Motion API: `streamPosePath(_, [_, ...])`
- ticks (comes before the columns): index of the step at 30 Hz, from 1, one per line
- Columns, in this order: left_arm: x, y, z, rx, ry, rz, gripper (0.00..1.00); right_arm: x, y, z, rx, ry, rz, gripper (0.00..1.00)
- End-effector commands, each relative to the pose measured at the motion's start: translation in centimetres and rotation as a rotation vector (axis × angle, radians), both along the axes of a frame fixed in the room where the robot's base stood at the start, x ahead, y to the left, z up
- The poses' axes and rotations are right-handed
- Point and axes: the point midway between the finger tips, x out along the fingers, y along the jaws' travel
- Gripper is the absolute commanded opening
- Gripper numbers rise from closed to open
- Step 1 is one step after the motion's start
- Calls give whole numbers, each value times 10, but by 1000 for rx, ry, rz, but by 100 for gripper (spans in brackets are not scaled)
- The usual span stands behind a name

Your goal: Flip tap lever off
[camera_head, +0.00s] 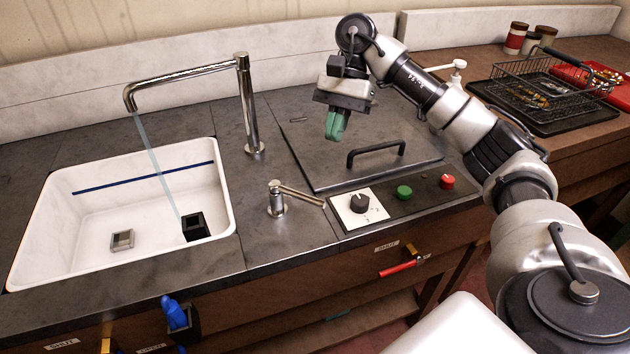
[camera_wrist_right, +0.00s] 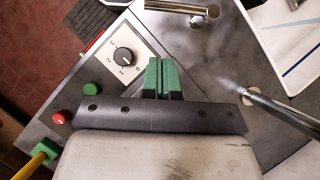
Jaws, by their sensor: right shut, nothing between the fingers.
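A chrome tap (camera_head: 247,105) stands behind the white sink, and a thin stream of water (camera_head: 156,160) runs from its spout into the basin. A short chrome post with a lever (camera_head: 300,195) stands on the counter right of the sink; the lever points right. It also shows at the top of the wrist view (camera_wrist_right: 183,7). My right gripper (camera_head: 336,124) has green fingertips, shut and empty, held above the dark hatch cover. In the wrist view the shut fingers (camera_wrist_right: 160,74) are apart from the lever. My left gripper is not in view.
The white sink (camera_head: 60,232) holds a dark block and a small grey piece. A panel with a black dial (camera_head: 359,203), green button (camera_head: 404,192) and red button (camera_head: 446,181) lies right of the lever. A raised hatch handle (camera_head: 376,149) stands behind it. Blue (camera_head: 176,313) and red (camera_head: 402,268) handles sit on the front.

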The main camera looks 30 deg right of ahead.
Motion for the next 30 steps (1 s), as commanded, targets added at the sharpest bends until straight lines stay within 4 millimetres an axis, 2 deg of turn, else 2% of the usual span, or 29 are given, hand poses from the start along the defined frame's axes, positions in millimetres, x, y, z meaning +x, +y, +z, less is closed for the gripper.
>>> streamPosePath(1, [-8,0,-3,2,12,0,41,-4,6,-14,0,5,4,0])
streamPosePath(4, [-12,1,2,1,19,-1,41,-10,16,-29,-2,5,2,0])
streamPosePath(9, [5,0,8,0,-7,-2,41,-19,32,-57,0,4,3,0])
streamPosePath(12, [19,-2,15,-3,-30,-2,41,-26,46,-61,0,2,3,0])
streamPosePath(15, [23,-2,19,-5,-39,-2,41,-30,54,-67,1,2,1,0])
streamPosePath(21, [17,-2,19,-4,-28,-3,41,-34,62,-72,2,1,0,0])
streamPosePath(30, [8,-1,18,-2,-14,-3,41,-34,62,-73,2,0,-1,0])
